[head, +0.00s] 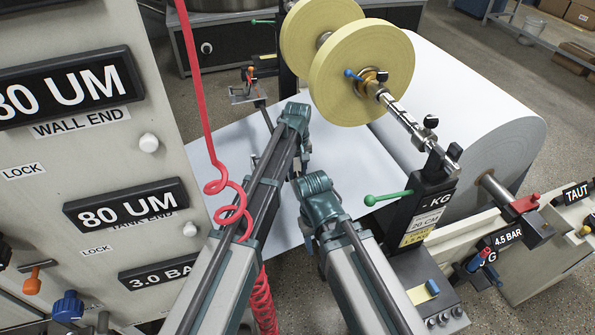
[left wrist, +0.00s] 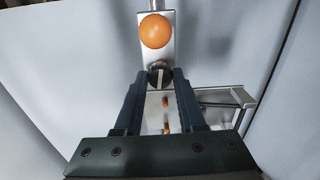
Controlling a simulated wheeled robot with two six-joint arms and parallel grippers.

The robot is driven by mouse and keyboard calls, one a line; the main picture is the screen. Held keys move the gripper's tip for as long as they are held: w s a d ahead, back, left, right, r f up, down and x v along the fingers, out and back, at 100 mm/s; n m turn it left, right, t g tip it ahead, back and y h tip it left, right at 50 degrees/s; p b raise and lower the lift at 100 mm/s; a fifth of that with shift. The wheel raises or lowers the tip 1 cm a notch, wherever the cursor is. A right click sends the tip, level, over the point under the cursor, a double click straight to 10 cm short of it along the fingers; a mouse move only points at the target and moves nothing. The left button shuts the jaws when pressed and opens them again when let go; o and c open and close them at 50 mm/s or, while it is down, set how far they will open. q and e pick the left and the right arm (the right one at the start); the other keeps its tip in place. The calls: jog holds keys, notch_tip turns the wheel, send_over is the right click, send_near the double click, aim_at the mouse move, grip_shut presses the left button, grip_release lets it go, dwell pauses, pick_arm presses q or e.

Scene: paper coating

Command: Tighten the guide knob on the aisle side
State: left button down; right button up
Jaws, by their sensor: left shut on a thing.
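In the left wrist view, a dark round knob (left wrist: 158,74) with a pale bar across it sits on a metal bracket (left wrist: 167,56), just below an orange ball (left wrist: 155,30). My left gripper (left wrist: 160,78) is shut on this knob, one finger on each side. In the head view my left gripper (head: 304,163) points down over the white sheet (head: 352,180); the knob is hidden there behind my arms. My right arm's wrist is close beside it, and the right gripper's fingers are hidden. A similar guide (head: 250,92) with an orange knob stands farther back.
Yellow tape rolls (head: 362,72) on a shaft and a large white paper roll (head: 470,115) lie to the right. A green-handled lever (head: 388,197) is close to my right arm. A red coiled hose (head: 232,195) hangs by my left arm. A labelled panel (head: 80,150) stands at left.

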pick_arm(q)
jog(key=m, duration=0.3)
jog(key=shift+m, duration=0.4)
jog(key=m, duration=0.4)
jog(key=shift+m, duration=0.3)
jog(key=m, duration=0.4)
jog(key=shift+m, duration=2.5)
jog(key=c, duration=0.5)
grip_release()
